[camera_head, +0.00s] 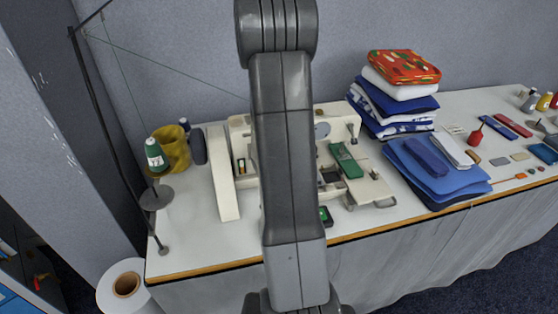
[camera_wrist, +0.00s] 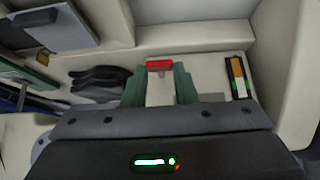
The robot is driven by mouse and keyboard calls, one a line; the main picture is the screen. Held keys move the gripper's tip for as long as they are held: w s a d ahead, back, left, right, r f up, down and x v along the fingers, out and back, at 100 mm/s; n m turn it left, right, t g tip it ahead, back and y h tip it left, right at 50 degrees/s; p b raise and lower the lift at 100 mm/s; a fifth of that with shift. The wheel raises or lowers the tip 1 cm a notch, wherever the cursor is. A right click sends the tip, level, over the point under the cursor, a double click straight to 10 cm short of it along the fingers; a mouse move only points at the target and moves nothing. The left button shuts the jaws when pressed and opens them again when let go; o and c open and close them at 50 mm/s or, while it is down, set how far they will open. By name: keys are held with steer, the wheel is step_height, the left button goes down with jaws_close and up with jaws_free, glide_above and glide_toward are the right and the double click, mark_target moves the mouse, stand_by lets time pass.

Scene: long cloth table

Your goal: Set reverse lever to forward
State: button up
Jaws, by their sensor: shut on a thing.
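The reverse lever (camera_wrist: 160,88) shows in the wrist view as a pale upright piece with a red tip. It stands between the two green fingers of my gripper (camera_wrist: 160,92), which is shut on it. The lever is on the cream sewing machine (camera_wrist: 195,37). In the head view the machine (camera_head: 228,190) stands on the table, its middle hidden by my arm. My gripper and the lever cannot be made out there. I cannot tell which setting the lever is in.
A slot with coloured bands (camera_wrist: 238,78) is right of the lever. On the table (camera_head: 185,235), a green thread cone (camera_head: 155,155) and a yellow container (camera_head: 175,148) stand left of the machine. Folded cloths (camera_head: 435,170) lie right of it, with small tools farther right.

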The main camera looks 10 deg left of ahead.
steer(key=shift+w+r+g+p, duration=0.15)
steer(key=shift+g+p, duration=0.15)
steer(key=shift+p, duration=0.7)
steer(key=o, duration=1)
steer(key=p+v, duration=0.4)
steer(key=v, duration=0.9)
steer(key=shift+s+a+r, duration=0.15)
steer(key=shift+s+r, duration=0.15)
steer(key=shift+r, duration=0.05)
